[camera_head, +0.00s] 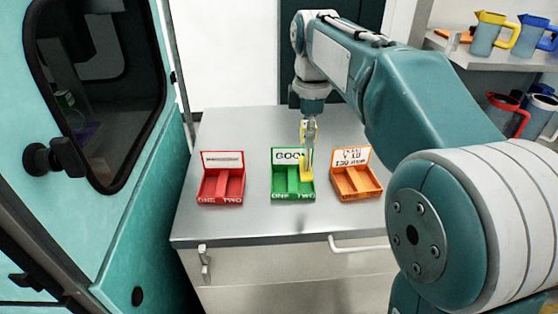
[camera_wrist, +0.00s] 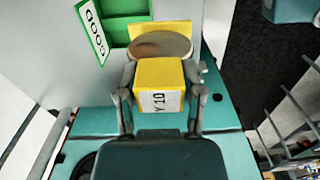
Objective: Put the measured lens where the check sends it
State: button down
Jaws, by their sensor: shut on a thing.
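My gripper (camera_head: 309,150) is shut on the lens in its yellow holder (camera_head: 306,174). The wrist view shows the holder's yellow block (camera_wrist: 160,74) between the fingers (camera_wrist: 161,92), with a small printed label, and a round brownish lens (camera_wrist: 160,46) beyond it. A green tray (camera_head: 280,194) marked GOOD has two compartments marked ONE and TWO. In the head view the holder overlaps its right compartment, TWO. I cannot tell whether the holder touches the tray floor. The green tray also shows in the wrist view (camera_wrist: 118,9).
A red two-compartment tray (camera_head: 207,198) stands left of the green one, and an orange tray (camera_head: 346,197) stands right. Their signs are not clearly readable. All stand on a grey worktop (camera_head: 240,125). Jugs (camera_head: 487,36) stand on shelves at right. A teal machine (camera_head: 140,180) flanks the left.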

jog(key=w+a+f, duration=0.1)
jog(key=w+f, duration=0.1)
jog(key=f, duration=0.1)
jog(key=w+a+f, duration=0.2)
jog(key=f, duration=0.2)
jog(key=w+a+f, duration=0.2)
jog(key=w+f, duration=0.1)
jog(key=shift+a+f, duration=0.25)
jog(key=shift+f, duration=0.1)
jog(key=shift+w+d, duration=0.1)
jog(key=shift+d, duration=0.05)
jog(key=shift+f, duration=0.2)
jog(key=shift+c, duration=1.1)
grip_release()
jog(key=shift+r, duration=0.1)
